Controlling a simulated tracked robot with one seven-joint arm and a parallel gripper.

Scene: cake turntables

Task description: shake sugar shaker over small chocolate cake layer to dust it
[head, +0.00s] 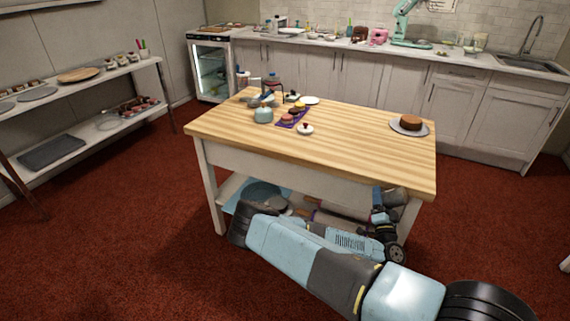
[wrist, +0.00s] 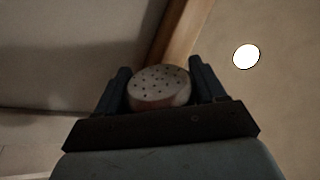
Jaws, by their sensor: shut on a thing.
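In the head view a small round chocolate cake layer (head: 411,121) sits on a grey round plate or turntable (head: 425,131) at the right end of the wooden table. In the wrist view my gripper (wrist: 160,70) is shut on the sugar shaker (wrist: 159,88), with a dark finger on each side. Its pale, round, perforated top shows; the rest is hidden by the gripper. In the head view my arm lies folded in front of the table, its far end low near the table's right leg, away from the cake. I cannot clearly make out the shaker there.
The wooden table (head: 350,140) has free room left of the cake. Counters line the back.

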